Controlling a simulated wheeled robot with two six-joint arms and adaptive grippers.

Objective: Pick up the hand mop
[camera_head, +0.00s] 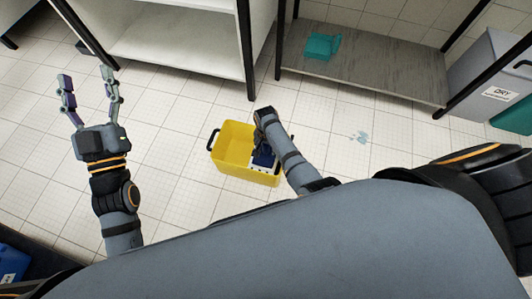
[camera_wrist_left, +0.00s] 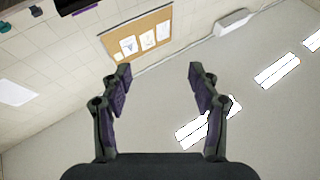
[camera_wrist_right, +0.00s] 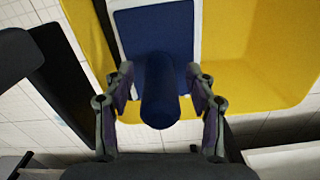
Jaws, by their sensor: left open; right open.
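The hand mop, with a thick blue handle and a flat blue-and-white base (camera_wrist_right: 130,35), shows in the right wrist view; its handle (camera_wrist_right: 160,95) points toward the camera. In the head view it (camera_head: 264,158) is in the yellow bucket (camera_head: 232,136), partly hidden by my right arm. My right gripper (camera_wrist_right: 160,72) is open, with a finger on each side of the handle; I cannot tell whether they touch it. My left gripper (camera_head: 86,77) is open and empty, raised at the left of the head view, away from the mop.
The bucket stands on the white tiled floor (camera_head: 180,140) with a black handle at its left. Shelving with a teal item (camera_head: 322,46) is behind. A grey bin (camera_head: 488,75) marked DRY is at the right. A small wet-looking patch (camera_head: 360,137) lies on the floor.

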